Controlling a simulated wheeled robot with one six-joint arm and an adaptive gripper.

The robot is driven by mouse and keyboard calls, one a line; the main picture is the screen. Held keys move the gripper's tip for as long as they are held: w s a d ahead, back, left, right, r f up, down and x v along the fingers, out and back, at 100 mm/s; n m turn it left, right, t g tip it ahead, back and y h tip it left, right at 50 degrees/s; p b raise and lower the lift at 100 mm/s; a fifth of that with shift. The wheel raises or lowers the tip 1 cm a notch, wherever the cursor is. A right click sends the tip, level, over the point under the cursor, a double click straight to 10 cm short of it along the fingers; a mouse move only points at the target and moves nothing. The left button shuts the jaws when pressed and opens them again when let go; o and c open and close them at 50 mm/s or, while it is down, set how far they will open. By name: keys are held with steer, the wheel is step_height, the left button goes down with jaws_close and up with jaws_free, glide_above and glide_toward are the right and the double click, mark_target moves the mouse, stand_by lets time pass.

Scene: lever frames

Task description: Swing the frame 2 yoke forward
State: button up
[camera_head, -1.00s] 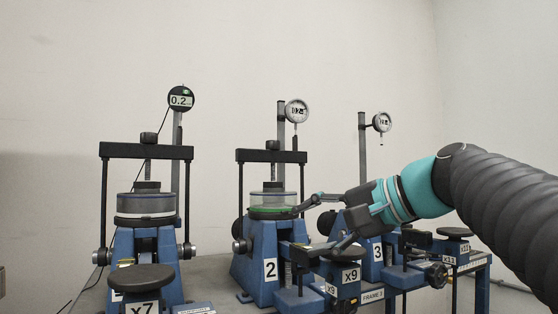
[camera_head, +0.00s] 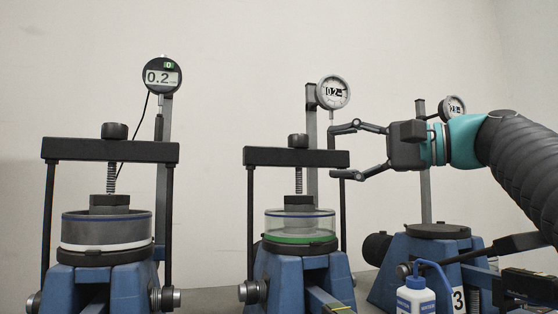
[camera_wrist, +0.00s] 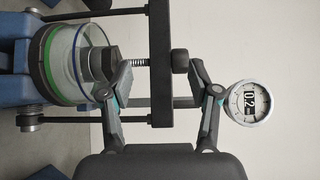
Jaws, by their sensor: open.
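The frame 2 yoke (camera_head: 275,157) is a black crossbar on two side rods, standing upright over a glass cell with a green ring (camera_head: 300,226). A screw with a black knob passes through its middle. My gripper (camera_head: 336,152) is open at the crossbar's right end, one finger above the bar and one below it in the head view. In the wrist view the yoke crossbar (camera_wrist: 160,50) runs up the picture between the spread fingers of my gripper (camera_wrist: 158,90). I cannot tell whether either finger touches it.
The dial gauge (camera_head: 333,92) on its post stands close above my upper finger. Another frame with a yoke (camera_head: 110,151) stands at left. The number 3 frame (camera_head: 437,250) and a white bottle (camera_head: 415,297) are at lower right. Open wall lies above.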

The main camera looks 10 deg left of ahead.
mark_target(280, 157)
steer(key=p+x, duration=0.1)
steer(key=x, duration=1.2)
steer(key=shift+a, duration=0.2)
jaws_close()
